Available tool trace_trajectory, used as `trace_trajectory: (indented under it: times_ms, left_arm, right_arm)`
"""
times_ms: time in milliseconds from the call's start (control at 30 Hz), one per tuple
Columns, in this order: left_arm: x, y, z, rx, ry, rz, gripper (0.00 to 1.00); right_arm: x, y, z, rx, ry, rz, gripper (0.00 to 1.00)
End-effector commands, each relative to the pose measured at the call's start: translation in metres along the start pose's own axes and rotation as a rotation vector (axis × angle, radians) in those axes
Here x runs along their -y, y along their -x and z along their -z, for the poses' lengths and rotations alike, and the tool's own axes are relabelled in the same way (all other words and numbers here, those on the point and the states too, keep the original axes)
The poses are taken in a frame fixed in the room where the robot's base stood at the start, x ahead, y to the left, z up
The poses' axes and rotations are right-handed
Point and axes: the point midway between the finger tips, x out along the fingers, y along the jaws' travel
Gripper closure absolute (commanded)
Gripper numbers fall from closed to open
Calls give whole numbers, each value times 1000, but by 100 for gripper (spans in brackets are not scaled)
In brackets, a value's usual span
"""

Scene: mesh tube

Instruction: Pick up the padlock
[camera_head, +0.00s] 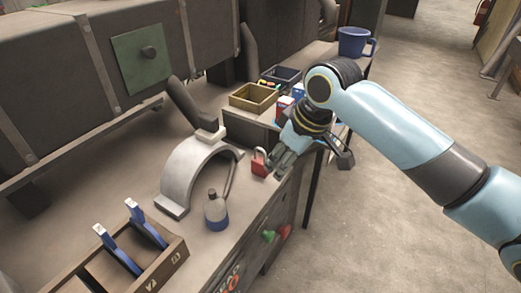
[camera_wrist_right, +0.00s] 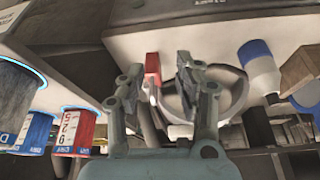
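The red padlock (camera_head: 258,166) stands on the workbench near its right edge, beside the end of a grey half-ring arch. My right gripper (camera_head: 278,167) comes in from the right with its fingertips just beside the padlock. In the right wrist view the padlock (camera_wrist_right: 152,66) appears ahead, between the fingers' lines and nearer the left finger. The fingers of my right gripper (camera_wrist_right: 163,68) are spread apart with nothing visibly clamped. Whether a finger touches the padlock cannot be told. My left gripper is not in view.
The grey arch (camera_head: 187,171) and a blue-and-white bottle (camera_head: 216,208) stand left of the padlock. A wooden box (camera_head: 172,255) with blue-handled tools is at the front. Behind are a yellow bin (camera_head: 253,98) and a blue mug (camera_head: 354,43). Cans (camera_wrist_right: 78,130) show left in the wrist view.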

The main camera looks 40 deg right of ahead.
Motion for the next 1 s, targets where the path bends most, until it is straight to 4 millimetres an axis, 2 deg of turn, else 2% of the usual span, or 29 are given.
trace_trajectory:
  times_ms: [33,100,200,267,467,667,900,1000]
  left_arm:
    - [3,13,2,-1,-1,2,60]
    - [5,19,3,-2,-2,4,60]
    - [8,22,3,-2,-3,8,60]
    - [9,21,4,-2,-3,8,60]
    - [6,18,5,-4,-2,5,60]
    - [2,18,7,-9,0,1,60]
    - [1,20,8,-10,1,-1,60]
    - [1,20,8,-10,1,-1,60]
  right_arm:
    - [-6,30,24,-18,32,6,66]
    - [-8,53,43,-28,69,22,66]
    - [-10,66,55,-32,98,36,66]
    - [-9,60,57,-31,104,42,66]
    - [-8,26,58,-31,104,41,66]
    - [-9,9,59,-31,105,39,66]
    - [-13,-27,63,-31,104,40,66]
    - [-14,-35,63,-32,106,38,66]
